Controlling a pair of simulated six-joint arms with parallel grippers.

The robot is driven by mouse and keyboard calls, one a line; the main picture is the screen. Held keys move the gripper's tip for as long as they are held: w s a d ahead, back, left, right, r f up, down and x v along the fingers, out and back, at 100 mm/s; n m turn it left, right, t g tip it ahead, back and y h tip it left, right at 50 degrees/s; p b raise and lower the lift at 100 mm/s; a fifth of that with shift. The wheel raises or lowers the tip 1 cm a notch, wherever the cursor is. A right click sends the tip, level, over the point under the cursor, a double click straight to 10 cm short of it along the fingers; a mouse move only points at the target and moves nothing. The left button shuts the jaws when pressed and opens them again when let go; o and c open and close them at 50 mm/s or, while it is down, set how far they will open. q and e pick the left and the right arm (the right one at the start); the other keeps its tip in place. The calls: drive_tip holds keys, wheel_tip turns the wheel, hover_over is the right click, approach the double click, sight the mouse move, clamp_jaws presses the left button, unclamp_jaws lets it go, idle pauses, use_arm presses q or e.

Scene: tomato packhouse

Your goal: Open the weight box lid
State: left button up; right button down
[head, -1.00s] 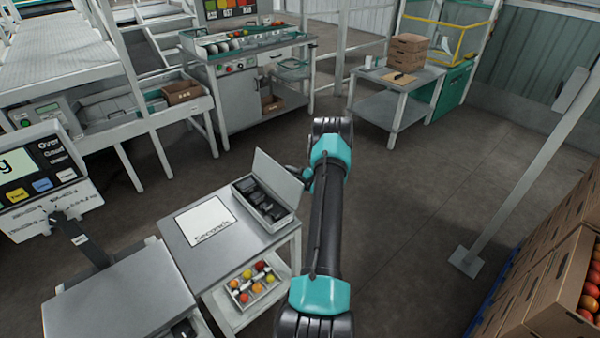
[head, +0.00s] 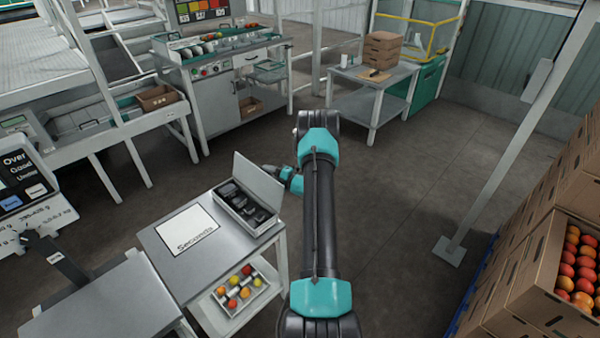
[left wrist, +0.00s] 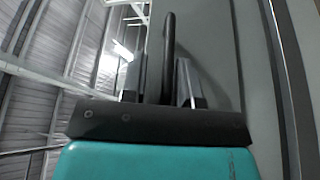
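The weight box (head: 238,215) sits on the bench at the back right corner, with dark weights inside. Its grey lid (head: 259,180) stands up, tilted back from the box, so the box is open. My left gripper (head: 272,171) is at the lid's outer face, its tips partly hidden by the lid. In the left wrist view the lid seems to be the grey panel (left wrist: 219,40) at right. A dark curved bar (left wrist: 169,40), perhaps its handle, shows between the two fingers. The fingers stand apart; contact is unclear. My right gripper is out of view.
A white "Seconds" sheet (head: 189,227) lies on the bench (head: 165,262) beside the box. A tray of tomatoes (head: 226,299) is on the shelf below. A scale (head: 30,205) stands left. Stacked cartons (head: 520,285) are at right. The floor behind the bench is clear.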

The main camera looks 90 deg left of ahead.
use_arm(q)
drive_tip(key=shift+o, duration=0.5)
drive_tip(key=v, duration=1.7)
drive_tip(key=shift+d+f, duration=0.15)
drive_tip(key=shift+w, duration=0.15)
